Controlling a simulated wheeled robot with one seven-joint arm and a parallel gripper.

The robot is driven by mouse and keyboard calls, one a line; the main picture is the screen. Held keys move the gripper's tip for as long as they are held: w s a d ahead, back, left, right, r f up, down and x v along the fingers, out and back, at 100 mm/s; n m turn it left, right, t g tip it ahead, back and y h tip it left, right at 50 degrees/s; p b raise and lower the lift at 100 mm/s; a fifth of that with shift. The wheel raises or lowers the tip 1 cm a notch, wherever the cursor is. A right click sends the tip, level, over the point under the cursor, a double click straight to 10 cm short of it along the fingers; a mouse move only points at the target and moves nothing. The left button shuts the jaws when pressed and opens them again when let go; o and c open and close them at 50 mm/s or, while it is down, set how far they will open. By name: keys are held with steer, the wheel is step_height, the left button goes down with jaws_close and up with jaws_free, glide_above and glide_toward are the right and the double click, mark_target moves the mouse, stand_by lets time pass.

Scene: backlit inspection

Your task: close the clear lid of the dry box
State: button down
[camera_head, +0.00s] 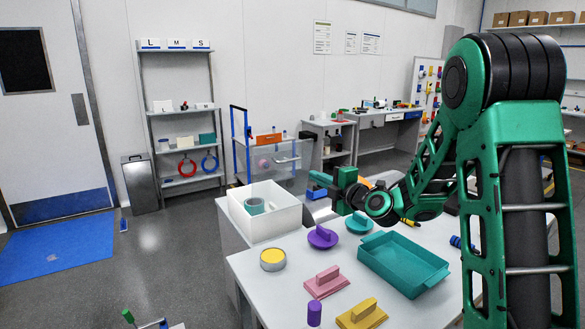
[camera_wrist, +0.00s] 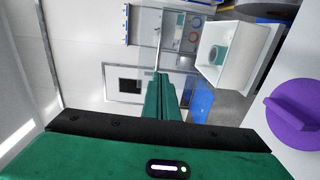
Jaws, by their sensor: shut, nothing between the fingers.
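The dry box is an open white box (camera_head: 290,217) on the left part of the work surface, with a teal ring-shaped roll (camera_head: 254,206) inside. Its clear lid (camera_head: 285,158) stands raised behind the box; its see-through edges are faint. My gripper (camera_head: 316,192) is to the right of the box, apart from it, fingers pointing left. In the wrist view, the green fingers (camera_wrist: 164,88) are together with nothing between them. The box (camera_wrist: 252,52) also shows there at upper right, with the roll (camera_wrist: 217,55) inside.
A teal tray (camera_head: 402,286), purple (camera_head: 322,237), teal (camera_head: 358,223), pink (camera_head: 326,281) and yellow (camera_head: 362,314) handled pieces, a yellow-topped tin (camera_head: 273,259) and a purple cylinder (camera_head: 314,314) occupy the table. A blue-framed cart (camera_head: 238,150) stands behind the box.

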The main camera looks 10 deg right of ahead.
mark_target(288, 161)
steer(key=x, duration=1.4)
steer(key=shift+w+d+r, duration=0.1)
